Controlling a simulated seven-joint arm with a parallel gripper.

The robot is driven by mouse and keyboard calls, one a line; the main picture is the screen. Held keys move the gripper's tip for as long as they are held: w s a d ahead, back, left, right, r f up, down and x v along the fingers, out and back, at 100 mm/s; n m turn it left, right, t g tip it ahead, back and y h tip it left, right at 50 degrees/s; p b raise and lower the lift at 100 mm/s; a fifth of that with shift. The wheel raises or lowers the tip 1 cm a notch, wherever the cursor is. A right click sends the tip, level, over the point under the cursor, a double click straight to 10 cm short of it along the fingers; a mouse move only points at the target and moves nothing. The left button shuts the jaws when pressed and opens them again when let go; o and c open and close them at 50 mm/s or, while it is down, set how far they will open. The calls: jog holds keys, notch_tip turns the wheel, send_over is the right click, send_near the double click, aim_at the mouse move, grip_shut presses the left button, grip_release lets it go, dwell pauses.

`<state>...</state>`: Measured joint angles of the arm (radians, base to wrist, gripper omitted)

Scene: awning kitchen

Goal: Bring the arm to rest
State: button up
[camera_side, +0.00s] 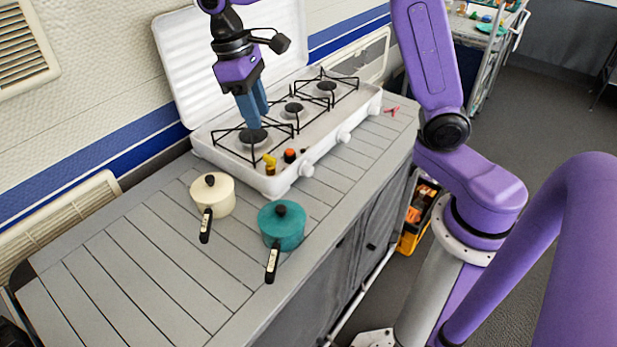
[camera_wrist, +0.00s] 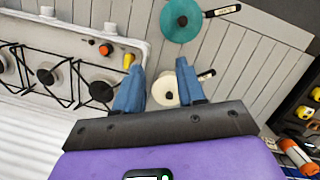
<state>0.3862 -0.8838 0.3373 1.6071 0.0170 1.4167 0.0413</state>
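My gripper (camera_side: 256,112) points down above the left end of the white camping stove (camera_side: 310,155), close over its left burner. In the wrist view my gripper's two blue fingers (camera_wrist: 160,68) are spread apart with nothing held between them. The cream pot (camera_side: 222,196) shows behind the gap between the fingers in the wrist view (camera_wrist: 170,78), but in the side view it stands on the counter, clear of my gripper. The teal pot (camera_side: 284,232) stands on the counter next to it.
The stove's raised white lid (camera_side: 180,60) stands close behind my gripper. A yellow item (camera_side: 269,163) and an orange-red item (camera_side: 289,155) sit at the stove's front left. The grey plank counter (camera_side: 130,270) is bare at the left.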

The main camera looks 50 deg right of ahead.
jog(key=s+d+f+n+t, duration=0.1)
jog(key=s+d+f+n, duration=0.1)
jog(key=s, duration=1.1)
jog(key=s+d+f+n+t+y, duration=0.1)
jog(key=s+d+n, duration=0.3)
jog(key=s, duration=0.8)
jog(key=shift+s+f+n+t, duration=0.35)
jog(key=shift+f+n, duration=0.35)
jog(key=shift+f, duration=0.2)
jog(key=shift+o, duration=0.4)
jog(key=shift+w+d, duration=0.1)
